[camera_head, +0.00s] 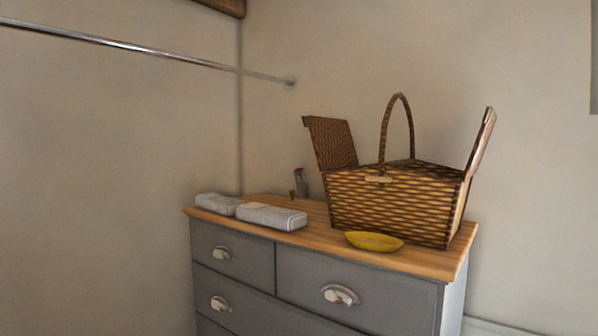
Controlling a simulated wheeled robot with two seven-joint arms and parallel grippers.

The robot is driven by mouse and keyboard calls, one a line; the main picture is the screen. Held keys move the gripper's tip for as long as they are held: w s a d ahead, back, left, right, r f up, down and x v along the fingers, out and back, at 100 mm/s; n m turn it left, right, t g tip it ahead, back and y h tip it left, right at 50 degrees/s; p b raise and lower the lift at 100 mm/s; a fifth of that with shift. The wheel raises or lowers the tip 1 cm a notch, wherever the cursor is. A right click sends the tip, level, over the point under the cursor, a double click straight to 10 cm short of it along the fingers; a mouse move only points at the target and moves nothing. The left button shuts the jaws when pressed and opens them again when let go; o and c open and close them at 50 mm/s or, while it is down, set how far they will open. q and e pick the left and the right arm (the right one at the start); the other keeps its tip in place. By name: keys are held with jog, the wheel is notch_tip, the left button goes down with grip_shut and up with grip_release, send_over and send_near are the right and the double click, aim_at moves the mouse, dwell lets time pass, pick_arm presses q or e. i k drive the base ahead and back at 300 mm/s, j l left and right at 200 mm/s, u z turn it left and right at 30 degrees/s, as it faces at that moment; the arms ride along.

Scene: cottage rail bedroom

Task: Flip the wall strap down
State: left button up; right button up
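No wall strap is clearly visible in the head view. A thin chrome rail (150,50) runs from the upper left to a round mount (289,83) on the wall, with nothing hanging from the part in view. A brown wooden piece (225,5) is cut off at the top edge, and I cannot tell what it is. Neither of my grippers is in view.
A grey dresser (355,314) with a wooden top stands against the wall. On it are a wicker basket (395,205) with raised lids, a yellow dish (373,241), folded grey cloths (270,216) and a small bottle (300,182).

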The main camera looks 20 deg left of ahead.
aim_at(297, 173)
jog(key=j+z, duration=0.15)
jog(key=z, duration=0.4)
jog(key=j+z, duration=0.25)
jog(key=j, duration=0.35)
jog(key=j+z, duration=0.2)
jog(key=j, duration=0.4)
jog(key=k+j+z, duration=0.25)
jog(key=j, duration=1.1)
jog(key=k, duration=0.05)
